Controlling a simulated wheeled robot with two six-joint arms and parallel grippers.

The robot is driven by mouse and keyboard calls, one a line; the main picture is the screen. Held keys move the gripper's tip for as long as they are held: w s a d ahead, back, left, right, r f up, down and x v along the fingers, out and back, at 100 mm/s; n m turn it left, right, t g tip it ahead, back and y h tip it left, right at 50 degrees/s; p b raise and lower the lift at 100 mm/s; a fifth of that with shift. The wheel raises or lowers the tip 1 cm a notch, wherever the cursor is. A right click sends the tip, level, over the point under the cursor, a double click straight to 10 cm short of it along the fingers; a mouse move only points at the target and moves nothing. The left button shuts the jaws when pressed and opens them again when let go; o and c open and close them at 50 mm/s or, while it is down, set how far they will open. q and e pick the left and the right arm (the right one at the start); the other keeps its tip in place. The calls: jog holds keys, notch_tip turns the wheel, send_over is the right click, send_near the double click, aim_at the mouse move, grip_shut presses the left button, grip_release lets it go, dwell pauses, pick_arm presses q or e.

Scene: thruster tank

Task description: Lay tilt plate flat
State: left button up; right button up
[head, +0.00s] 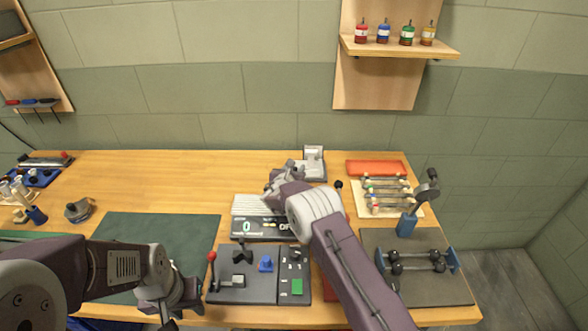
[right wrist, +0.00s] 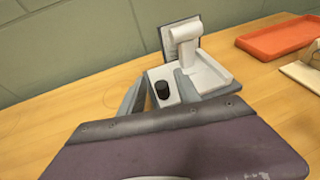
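The likely tilt plate, a dark-backed plate (right wrist: 181,36), stands steeply raised on a small white and grey fixture (right wrist: 207,73) in the right wrist view. A white rounded piece is in front of it and a black knob (right wrist: 162,89) is at the left. In the head view the fixture (head: 314,162) is at the table's back edge. My right gripper (head: 282,176) is just left of and in front of it, its fingers apart with nothing seen between them. My left gripper (head: 172,312) is low at the front; its fingertips are unclear.
An orange-red tray (head: 375,168) and a wooden rack (head: 388,197) are to the right of the fixture. A control panel (head: 258,276) with a red-topped lever is in front. A dark mat (head: 150,232) lies left. The back-left tabletop is mostly clear.

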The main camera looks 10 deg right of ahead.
pick_arm(q)
jog(key=shift+f+b, duration=0.5)
pick_arm(e)
jog(key=v, duration=0.9)
jog(key=shift+r, duration=0.1)
